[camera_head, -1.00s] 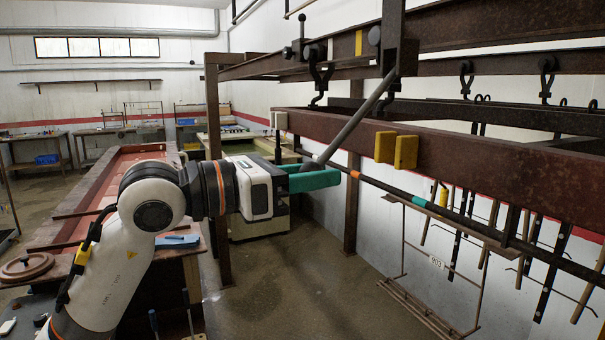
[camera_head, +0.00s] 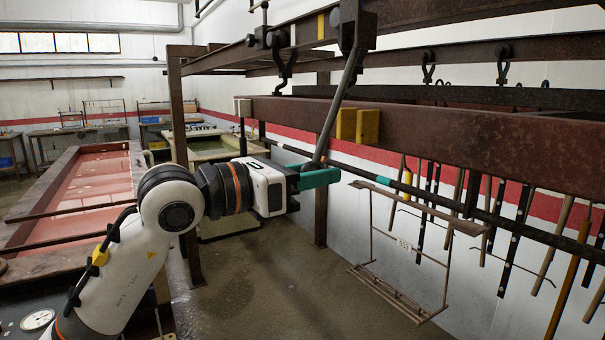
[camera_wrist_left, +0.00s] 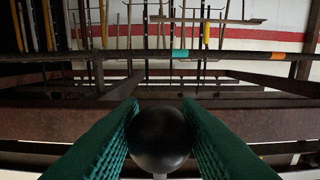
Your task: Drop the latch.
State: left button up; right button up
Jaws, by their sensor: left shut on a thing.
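A long grey lever (camera_head: 338,108) hangs from a dark bracket (camera_head: 352,22) on the upper rusty rail and slants down and left. My left gripper (camera_head: 314,172), with green fingers, is shut around its lower end. In the left wrist view a black ball knob (camera_wrist_left: 160,138) sits between the two green fingers. A small upright rod (camera_head: 265,12) with dark knobs stands at the left part of the upper rail. I cannot tell for sure which part is the latch. My right gripper is out of view.
A rusty beam (camera_head: 450,140) with yellow blocks (camera_head: 357,125) runs behind the lever. A hook (camera_head: 285,65) hangs from the upper rail. A wire frame (camera_head: 405,245) and several hanging rods are at the right. A red-lined trough (camera_head: 85,185) is at the left.

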pick_arm(q)
jog(key=f+x, duration=0.1)
jog(key=x, duration=0.7)
jog(key=shift+f+b, duration=0.25)
jog(key=shift+b, duration=0.05)
jog(key=shift+w, duration=0.1)
jog(key=o, duration=0.9)
